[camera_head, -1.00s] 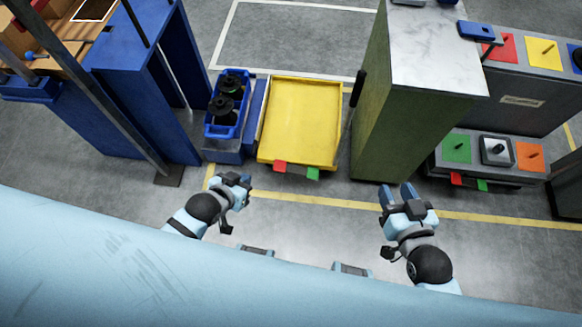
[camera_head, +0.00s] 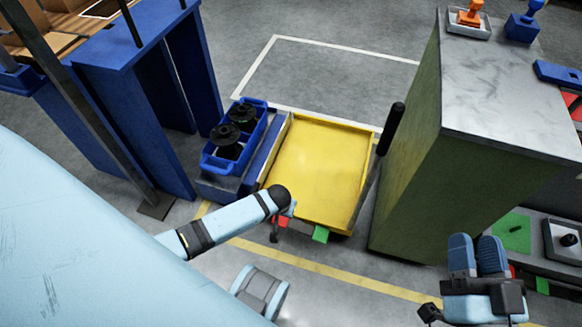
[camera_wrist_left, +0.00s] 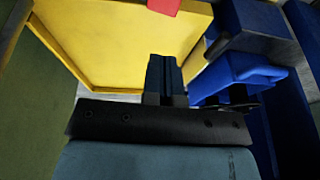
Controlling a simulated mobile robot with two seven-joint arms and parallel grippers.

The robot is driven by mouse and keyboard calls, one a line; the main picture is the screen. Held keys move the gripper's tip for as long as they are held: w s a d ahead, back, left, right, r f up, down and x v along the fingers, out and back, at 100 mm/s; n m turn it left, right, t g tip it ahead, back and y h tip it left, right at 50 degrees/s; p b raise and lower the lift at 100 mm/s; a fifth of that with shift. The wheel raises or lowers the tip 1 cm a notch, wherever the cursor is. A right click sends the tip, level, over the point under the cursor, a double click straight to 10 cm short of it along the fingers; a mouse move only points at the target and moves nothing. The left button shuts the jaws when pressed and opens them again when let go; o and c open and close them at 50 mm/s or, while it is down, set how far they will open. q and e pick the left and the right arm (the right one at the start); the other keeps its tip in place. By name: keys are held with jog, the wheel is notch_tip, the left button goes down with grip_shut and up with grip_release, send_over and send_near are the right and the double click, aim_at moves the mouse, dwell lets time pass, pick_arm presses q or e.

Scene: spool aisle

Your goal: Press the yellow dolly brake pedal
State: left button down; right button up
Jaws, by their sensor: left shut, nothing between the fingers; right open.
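The yellow dolly (camera_head: 335,165) stands on the floor at the middle of the head view, its tray empty. A red pedal (camera_head: 283,222) and a green pedal (camera_head: 321,234) stick out from its near edge. My left arm partly covers the red one. The left wrist view shows the yellow dolly (camera_wrist_left: 110,45) and part of a red pedal (camera_wrist_left: 164,6) at the top edge. My left gripper (camera_wrist_left: 164,60) is shut and empty, below the red pedal in that picture; contact is not visible. My right gripper (camera_head: 477,245) is open and empty at the lower right.
A blue bin with black spools (camera_head: 233,140) stands left of the dolly. A tall green cabinet (camera_head: 420,150) and a dark upright handle (camera_head: 391,128) stand close on its right. Another dolly with a green square (camera_head: 512,232) is at the right. Floor in front is clear.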

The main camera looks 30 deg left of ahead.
pick_arm(q)
jog(key=shift+w+f, duration=0.25)
jog(key=shift+a, duration=0.1)
jog(key=b, duration=0.6)
send_over(280, 218)
jog(key=d, duration=0.2)
jog(key=f, duration=0.9)
jog(key=shift+s+a+f, duration=0.2)
jog(key=shift+s+f, duration=0.1)
jog(key=shift+f, duration=0.05)
jog(key=f+b, duration=0.2)
jog(key=f, duration=0.1)
jog(key=shift+a+f, duration=0.1)
jog(key=shift+a, duration=0.25)
jog(key=shift+s+a+f, duration=0.1)
jog(key=shift+f, duration=0.2)
pick_arm(e)
notch_tip(280, 218, down, 9)
jog(key=w+n+g, duration=0.1)
jog(key=n+g, duration=0.1)
jog(key=g, duration=0.1)
jog(key=shift+w, duration=0.2)
pick_arm(q)
jog(key=shift+a, duration=0.1)
pick_arm(e)
jog(key=shift+r, duration=0.15)
